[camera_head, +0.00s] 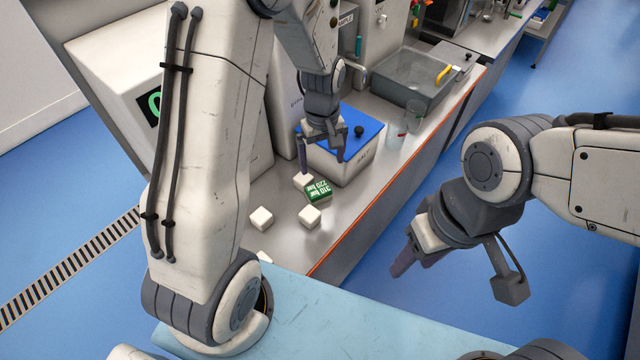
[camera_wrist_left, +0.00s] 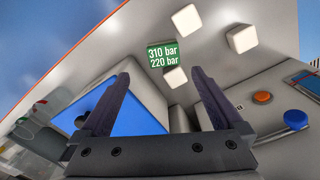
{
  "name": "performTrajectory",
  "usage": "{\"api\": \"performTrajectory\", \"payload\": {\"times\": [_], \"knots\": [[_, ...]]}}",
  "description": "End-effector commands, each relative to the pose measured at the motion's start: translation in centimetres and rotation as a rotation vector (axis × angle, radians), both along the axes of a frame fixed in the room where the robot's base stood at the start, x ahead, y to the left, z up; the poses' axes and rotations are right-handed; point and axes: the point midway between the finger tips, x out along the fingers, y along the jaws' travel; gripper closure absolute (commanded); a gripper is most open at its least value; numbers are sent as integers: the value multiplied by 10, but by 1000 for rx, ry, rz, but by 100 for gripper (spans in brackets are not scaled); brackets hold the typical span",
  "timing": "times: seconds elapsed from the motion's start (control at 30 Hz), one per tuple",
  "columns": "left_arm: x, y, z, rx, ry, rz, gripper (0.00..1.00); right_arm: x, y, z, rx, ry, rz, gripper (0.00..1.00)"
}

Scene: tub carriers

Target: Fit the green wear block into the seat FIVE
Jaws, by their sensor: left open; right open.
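A green block (camera_head: 318,190) with white print lies on the steel counter. In the left wrist view the green block (camera_wrist_left: 162,54) reads "310 bar 220 bar" and shows just beyond my left fingertips, between them. My left gripper (camera_head: 322,152) is open and empty, pointing down above the counter, beside the blue-lidded box; it also shows in the left wrist view (camera_wrist_left: 160,76). My right gripper (camera_head: 415,262) hangs over the floor to the right of the counter, with nothing seen in it. I cannot make out a seat marked FIVE in either view.
Several white blocks lie near the green one, including one in front (camera_head: 310,217) and one to the left (camera_head: 262,218). A white box with a blue lid (camera_head: 365,133) stands close behind. Clear cups (camera_head: 396,138) and a grey basin (camera_head: 402,72) are farther back.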

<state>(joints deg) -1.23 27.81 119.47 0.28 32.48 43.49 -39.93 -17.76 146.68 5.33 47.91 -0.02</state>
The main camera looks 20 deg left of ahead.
Motion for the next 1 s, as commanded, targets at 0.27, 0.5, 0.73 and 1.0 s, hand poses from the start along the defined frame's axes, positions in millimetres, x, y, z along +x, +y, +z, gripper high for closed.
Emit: {"api": "performTrajectory", "payload": {"times": [0.27,0.5,0.73,1.0], "knots": [[6,17,-37,3,10,91,0,0,0,4,0,0,0,50],[7,18,-64,3,6,91,0,0,0,7,0,0,0,50],[3,15,-87,3,10,89,0,0,0,17,0,0,0,50],[4,14,-116,2,5,89,0,0,0,22,0,0,0,50]]}}
